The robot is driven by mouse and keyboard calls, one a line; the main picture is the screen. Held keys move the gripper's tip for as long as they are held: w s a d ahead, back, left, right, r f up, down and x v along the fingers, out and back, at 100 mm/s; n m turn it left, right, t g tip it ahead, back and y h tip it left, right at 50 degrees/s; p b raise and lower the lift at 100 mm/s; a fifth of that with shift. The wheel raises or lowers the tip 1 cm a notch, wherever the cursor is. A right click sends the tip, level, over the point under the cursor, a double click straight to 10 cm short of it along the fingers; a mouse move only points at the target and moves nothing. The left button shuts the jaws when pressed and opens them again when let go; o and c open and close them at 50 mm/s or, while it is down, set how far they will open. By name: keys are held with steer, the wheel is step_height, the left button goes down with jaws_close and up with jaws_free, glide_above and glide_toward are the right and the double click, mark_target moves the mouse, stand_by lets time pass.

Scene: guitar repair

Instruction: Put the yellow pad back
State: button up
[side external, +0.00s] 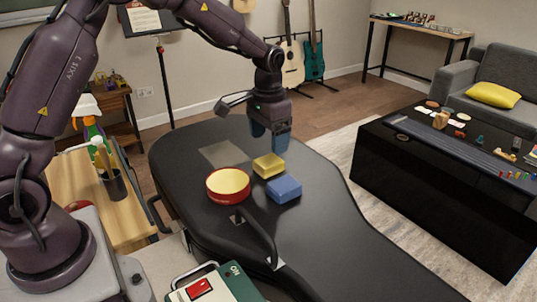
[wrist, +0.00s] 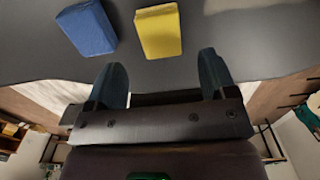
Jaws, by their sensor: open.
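The red-rimmed tin (side external: 228,184) with a pale yellow top stands to the left. My gripper (side external: 271,140) points down above the case, just behind the yellow pad. In the wrist view the yellow pad (wrist: 159,32) and blue pad (wrist: 86,28) lie beyond the fingertips. The fingers (wrist: 166,80) are apart with nothing between them.
A grey rectangular patch (side external: 223,153) lies on the case behind the tin. The case handle (side external: 262,238) arches up in front of the tin. A green box (side external: 214,285) stands at the front. A black table (side external: 440,190) with small items is at right. The case's right part is clear.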

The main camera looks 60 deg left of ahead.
mark_target(268, 161)
steer(key=s+d+r+t, duration=0.25)
steer(key=s+r, duration=0.75)
steer(key=r, duration=0.5)
steer(key=s+d+t, duration=0.2)
steer(key=s+t, duration=0.1)
steer(key=s, duration=1.1)
steer(key=shift+s+d, duration=0.3)
steer(key=shift+s, duration=0.1)
steer(key=shift+r, duration=0.15)
